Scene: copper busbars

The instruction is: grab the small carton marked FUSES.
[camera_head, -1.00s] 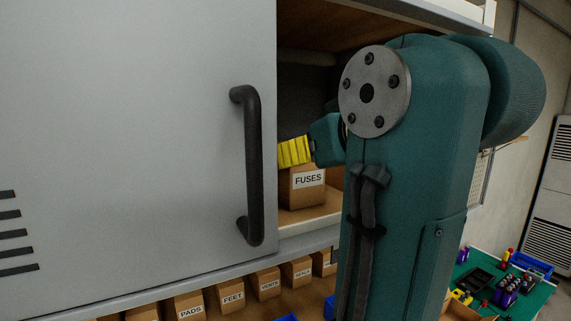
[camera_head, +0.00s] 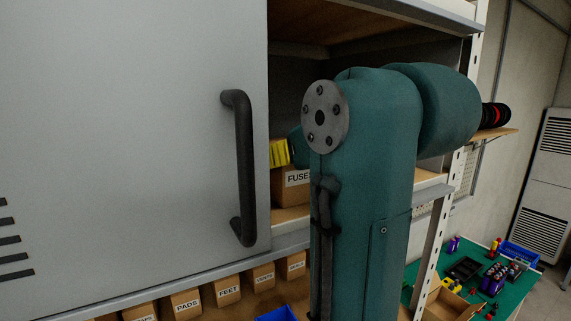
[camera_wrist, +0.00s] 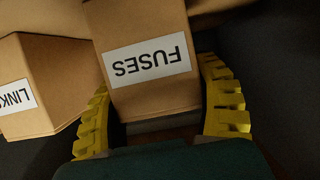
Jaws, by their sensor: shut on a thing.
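The brown FUSES carton (camera_head: 292,194) sits inside the cabinet, past the edge of the grey door. My arm hides its right side in the head view. In the wrist view the carton (camera_wrist: 150,62) fills the upper middle, its white label upside down. My gripper (camera_wrist: 156,76) is shut on it, one yellow finger along each side. In the head view a yellow finger (camera_head: 280,153) shows above the carton. Whether the carton is clear of the shelf cannot be told.
A carton marked LINKS (camera_wrist: 38,85), its label cut off, stands close by the left finger. The grey door (camera_head: 130,130) with its dark handle (camera_head: 242,170) is left of my arm. More small cartons (camera_head: 228,291) line the shelf below.

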